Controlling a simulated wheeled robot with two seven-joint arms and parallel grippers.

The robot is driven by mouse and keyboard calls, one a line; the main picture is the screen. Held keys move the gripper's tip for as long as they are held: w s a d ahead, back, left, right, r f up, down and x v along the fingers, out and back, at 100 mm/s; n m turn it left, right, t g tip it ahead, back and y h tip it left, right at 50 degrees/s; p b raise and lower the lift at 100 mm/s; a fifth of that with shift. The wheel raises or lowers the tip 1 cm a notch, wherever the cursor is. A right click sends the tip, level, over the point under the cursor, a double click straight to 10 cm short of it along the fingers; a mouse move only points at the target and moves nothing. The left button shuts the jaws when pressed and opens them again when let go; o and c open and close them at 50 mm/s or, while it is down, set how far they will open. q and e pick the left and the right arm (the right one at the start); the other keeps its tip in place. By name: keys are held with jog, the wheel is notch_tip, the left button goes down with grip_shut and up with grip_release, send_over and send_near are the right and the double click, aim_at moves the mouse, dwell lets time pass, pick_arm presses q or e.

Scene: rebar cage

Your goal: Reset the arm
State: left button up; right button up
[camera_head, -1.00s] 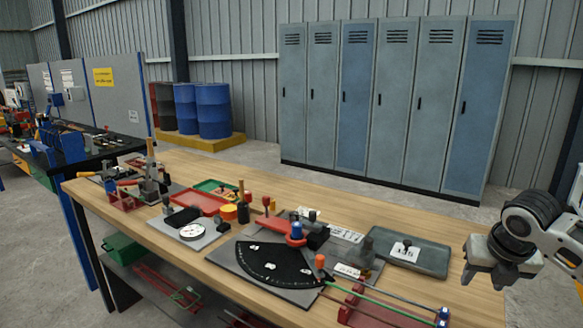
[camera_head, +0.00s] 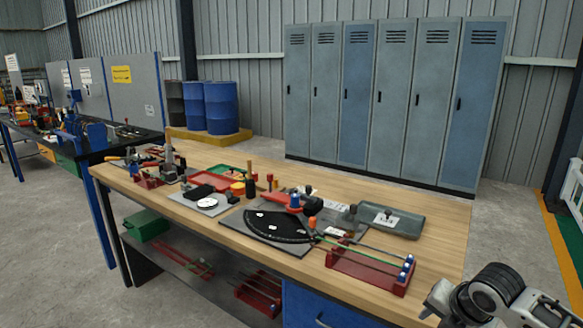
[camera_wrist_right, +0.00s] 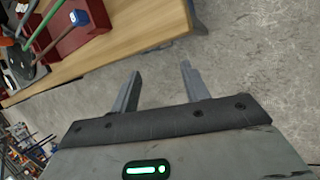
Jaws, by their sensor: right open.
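My right gripper shows in the right wrist view (camera_wrist_right: 157,88) with its two fingers apart and nothing between them. Grey concrete floor and the edge of the wooden workbench lie behind the fingers. In the head view my right arm is at the bottom right corner, off the bench's right end, and its fingertips are cut off or hidden. My left arm and gripper are not in view.
The wooden workbench (camera_head: 440,235) carries a black angle plate (camera_head: 265,227), a red rebar rack (camera_head: 365,272), a grey tray (camera_head: 405,222) and small tools. Lockers (camera_head: 380,105) and blue drums (camera_head: 221,108) stand behind. Floor right of the bench is clear.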

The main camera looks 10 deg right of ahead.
jog(key=s+a+f+m+t+y, duration=0.25)
jog(key=s+a+f+m, duration=0.55)
jog(key=a+f+m, duration=0.4)
jog(key=s+a+f+m+t, duration=0.2)
jog(key=s+a+m, duration=0.4)
jog(key=s+m, duration=0.5)
jog(key=shift+s+a+f+m, duration=0.15)
jog(key=shift+a+f+m, duration=0.15)
jog(key=shift+f, duration=0.35)
